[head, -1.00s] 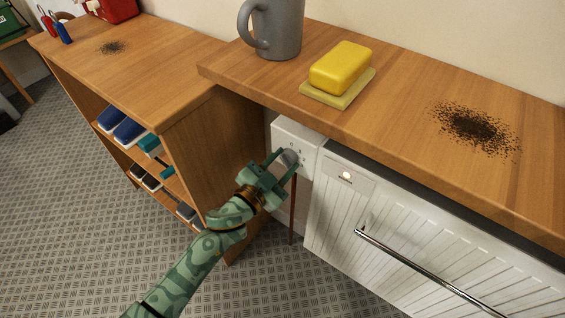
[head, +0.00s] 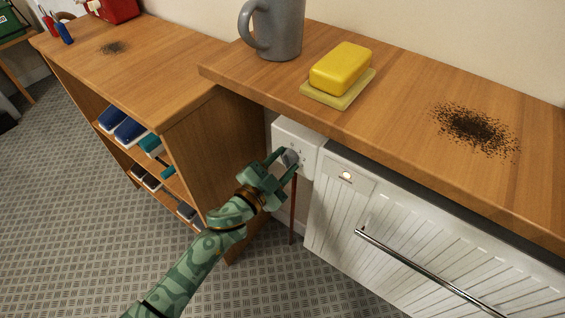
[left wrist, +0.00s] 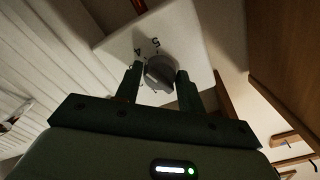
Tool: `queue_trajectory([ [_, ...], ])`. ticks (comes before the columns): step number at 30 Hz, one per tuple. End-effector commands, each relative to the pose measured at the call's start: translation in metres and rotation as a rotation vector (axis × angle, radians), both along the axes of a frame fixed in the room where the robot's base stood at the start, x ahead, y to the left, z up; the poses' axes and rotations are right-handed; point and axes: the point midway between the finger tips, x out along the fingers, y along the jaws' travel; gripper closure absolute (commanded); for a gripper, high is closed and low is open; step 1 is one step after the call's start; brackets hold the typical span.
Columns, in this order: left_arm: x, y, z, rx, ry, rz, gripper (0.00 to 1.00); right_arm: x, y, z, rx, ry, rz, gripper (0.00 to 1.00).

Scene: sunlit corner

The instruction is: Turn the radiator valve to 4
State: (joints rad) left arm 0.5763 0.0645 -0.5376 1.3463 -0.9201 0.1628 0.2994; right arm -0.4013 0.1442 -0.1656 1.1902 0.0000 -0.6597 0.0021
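The radiator valve (head: 290,157) is a grey round knob on a white box beside the white radiator. In the left wrist view the knob (left wrist: 160,73) shows a raised grip, and the numbers 4 and 5 stand on the box beyond it. My left gripper (head: 284,162) is at the valve, with one finger on each side of the knob. Which number the knob points to is not clear. The fingers hide the rest of the dial. My right gripper is not in view.
A wooden shelf (head: 435,80) overhangs the valve, bearing a grey mug (head: 278,30) and yellow soap on a dish (head: 312,95). The radiator (head: 400,240) has a chrome rail (head: 425,270). A wooden cabinet (head: 190,130) stands left of the valve. A copper pipe (head: 292,210) runs below.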

Motion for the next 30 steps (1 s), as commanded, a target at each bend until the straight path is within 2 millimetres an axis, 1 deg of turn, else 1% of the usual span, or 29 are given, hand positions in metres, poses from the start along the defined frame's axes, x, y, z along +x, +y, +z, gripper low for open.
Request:
queue_trajectory([
  [1, 0.0, 0.0, -0.001, 0.001, 0.001, 0.0, 0.46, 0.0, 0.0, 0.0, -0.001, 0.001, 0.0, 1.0],
  [2, 0.0, 0.0, -0.001, 0.001, 0.001, 0.0, 0.42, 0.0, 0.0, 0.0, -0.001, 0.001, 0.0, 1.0],
  [12, -0.002, 0.002, 0.0, 0.0, 0.001, 0.001, 0.42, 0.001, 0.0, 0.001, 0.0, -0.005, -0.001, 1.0],
  [13, -0.004, 0.003, 0.0, 0.0, 0.001, 0.001, 0.42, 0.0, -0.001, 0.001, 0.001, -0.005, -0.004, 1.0],
  [16, -0.013, 0.009, 0.002, 0.0, 0.0, 0.0, 0.42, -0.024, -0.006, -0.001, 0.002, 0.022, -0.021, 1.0],
  [19, -0.028, 0.02, 0.004, 0.001, 0.0, 0.001, 0.42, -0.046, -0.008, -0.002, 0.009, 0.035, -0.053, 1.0],
  [21, -0.045, 0.032, 0.005, 0.0, 0.001, 0.001, 0.42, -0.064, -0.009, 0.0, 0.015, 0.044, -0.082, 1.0],
  [22, -0.052, 0.037, 0.006, 0.0, -0.001, 0.001, 0.42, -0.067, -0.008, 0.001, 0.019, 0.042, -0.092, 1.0],
  [23, -0.059, 0.043, 0.005, 0.002, 0.0, 0.002, 0.42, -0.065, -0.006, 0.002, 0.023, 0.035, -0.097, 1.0],
  [27, -0.09, 0.065, 0.005, 0.001, 0.0, 0.001, 0.42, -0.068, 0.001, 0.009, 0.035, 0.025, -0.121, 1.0],
  [30, -0.108, 0.078, 0.003, 0.0, 0.001, 0.001, 0.42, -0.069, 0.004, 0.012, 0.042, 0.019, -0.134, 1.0],
])
